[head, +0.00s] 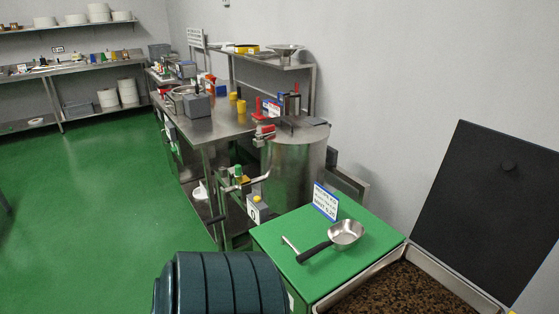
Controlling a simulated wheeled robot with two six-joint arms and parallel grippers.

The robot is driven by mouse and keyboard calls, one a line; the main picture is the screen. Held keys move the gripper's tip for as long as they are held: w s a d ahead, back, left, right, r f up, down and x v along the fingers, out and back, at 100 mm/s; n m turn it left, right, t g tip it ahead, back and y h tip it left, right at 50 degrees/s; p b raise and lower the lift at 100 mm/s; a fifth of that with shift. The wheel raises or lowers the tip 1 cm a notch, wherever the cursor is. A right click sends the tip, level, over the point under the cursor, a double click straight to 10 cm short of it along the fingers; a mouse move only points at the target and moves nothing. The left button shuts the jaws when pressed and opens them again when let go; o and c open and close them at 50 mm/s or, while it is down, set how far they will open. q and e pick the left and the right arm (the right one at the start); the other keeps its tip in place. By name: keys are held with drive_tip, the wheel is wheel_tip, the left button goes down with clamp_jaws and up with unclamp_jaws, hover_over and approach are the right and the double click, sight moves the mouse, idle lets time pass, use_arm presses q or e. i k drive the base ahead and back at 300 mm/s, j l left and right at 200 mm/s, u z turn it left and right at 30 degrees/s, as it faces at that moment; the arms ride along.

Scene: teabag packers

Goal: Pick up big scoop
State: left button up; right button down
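The big scoop (346,233) lies on the green top (352,267) of a box-like unit at the lower right of the head view. It has a shiny metal bowl and a black handle. The bowl is at the right, and the handle points to the lower left, towards the front left of the green top. Nothing covers the scoop. Neither my left nor my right gripper shows in the view.
A bin of dark loose tea (400,290) with a raised black lid (493,210) adjoins the green top. A sign (325,202) stands behind the scoop. A metal drum (295,165) and workbench (215,122) are behind. Green floor (90,220) is clear at left.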

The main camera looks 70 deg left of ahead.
sight(345, 235)
drive_tip(key=u, duration=1.8)
